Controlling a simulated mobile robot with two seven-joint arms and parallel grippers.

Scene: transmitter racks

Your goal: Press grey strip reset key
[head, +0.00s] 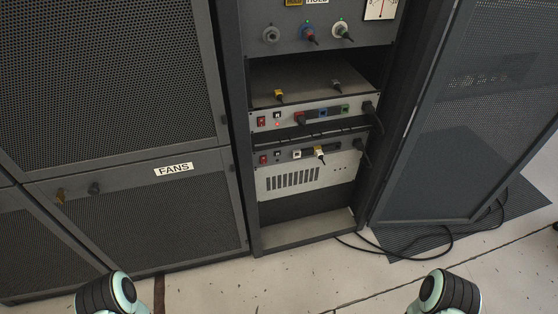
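Two power strips are set one above the other in the open rack. The lower, darker grey strip (340,143) carries a red switch (263,159), a small dark key (277,156), a white plug (297,154) and a yellow-and-white plug (320,152). Key lettering is too small to read. Only parts of my arms show, at the bottom left and right edges; neither gripper is in view.
An open mesh door (440,150) stands right of the rack. Black cables (420,252) lie on the floor by it. A closed mesh cabinet labelled FANS (174,169) stands left. A vented pale unit (335,171) sits below the grey strip. Floor in front is clear.

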